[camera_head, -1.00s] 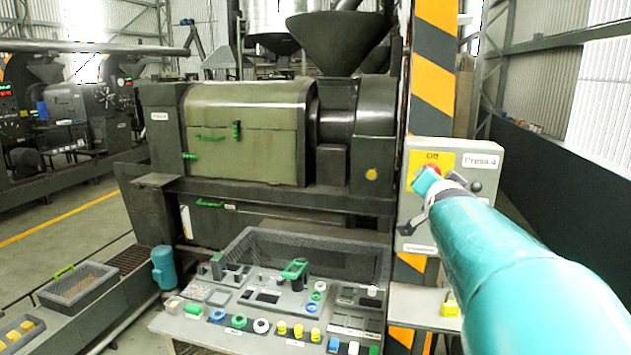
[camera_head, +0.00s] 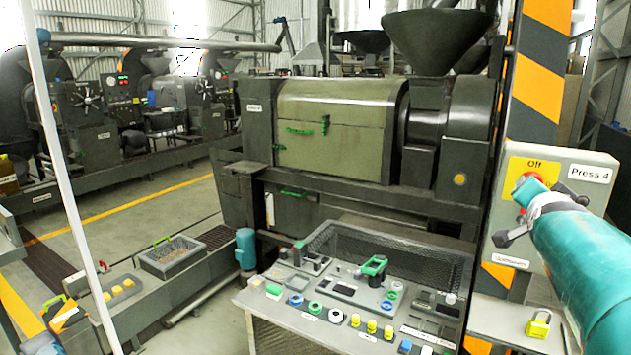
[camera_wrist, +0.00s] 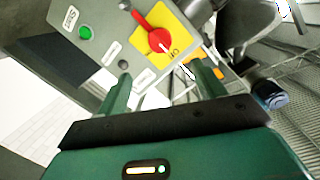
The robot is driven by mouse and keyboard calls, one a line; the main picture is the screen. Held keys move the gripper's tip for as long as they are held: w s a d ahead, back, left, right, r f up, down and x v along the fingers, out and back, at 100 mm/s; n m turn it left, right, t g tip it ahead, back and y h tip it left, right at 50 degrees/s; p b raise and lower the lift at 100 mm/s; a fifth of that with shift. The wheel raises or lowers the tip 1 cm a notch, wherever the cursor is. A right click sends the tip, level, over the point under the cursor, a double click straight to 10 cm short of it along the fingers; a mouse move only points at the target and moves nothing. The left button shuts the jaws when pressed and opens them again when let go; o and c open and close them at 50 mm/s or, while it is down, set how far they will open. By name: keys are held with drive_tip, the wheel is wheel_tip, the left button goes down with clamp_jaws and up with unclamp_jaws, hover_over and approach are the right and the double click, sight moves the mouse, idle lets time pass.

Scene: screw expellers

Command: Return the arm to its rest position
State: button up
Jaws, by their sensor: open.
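My teal arm (camera_head: 585,260) enters from the right in the head view, and its end is in front of the grey Press 4 switch box (camera_head: 585,160). In the wrist view the two green fingers of my gripper (camera_wrist: 163,88) are spread apart with nothing between them. The red rotary switch (camera_wrist: 158,40) on its yellow plate is just beyond the fingertips and apart from them. In the head view the switch (camera_head: 527,180) is partly hidden behind my arm's end, with "Off" legible above it.
The olive-green screw press (camera_head: 340,115) stands behind a sloped control panel (camera_head: 300,325) with several buttons. A striped post (camera_head: 540,70) is beside the switch box. A yellow padlock (camera_head: 538,324) is on the ledge below. A mesh tray (camera_head: 172,262) and open floor are at left.

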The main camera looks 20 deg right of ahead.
drive_tip(key=w+a+f+n+y, duration=0.2)
drive_tip(key=a+f+n+y, duration=0.25)
drive_tip(key=a, duration=0.85)
drive_tip(key=w+a+f+n+y, duration=0.1)
drive_tip(key=a+f+n+y, duration=0.4)
drive_tip(key=a, duration=0.7)
drive_tip(key=s+a+f+n+g+y, duration=0.1)
drive_tip(key=s+a+f+n+g, duration=0.1)
drive_tip(key=s+a+f, duration=0.4)
drive_tip(key=s+a+f+n+g+y, duration=0.1)
drive_tip(key=s+a+f+n+g, duration=0.2)
drive_tip(key=s+a+f, duration=0.3)
drive_tip(key=a+n, duration=0.1)
drive_tip(key=a, duration=0.4)
drive_tip(key=shift+f+n+y, duration=0.25)
drive_tip(key=shift+n+y, duration=0.1)
drive_tip(key=shift+a, duration=0.1)
drive_tip(key=shift+c, duration=0.4)
drive_tip(key=c, duration=0.6)
drive_tip(key=shift+c, duration=0.2)
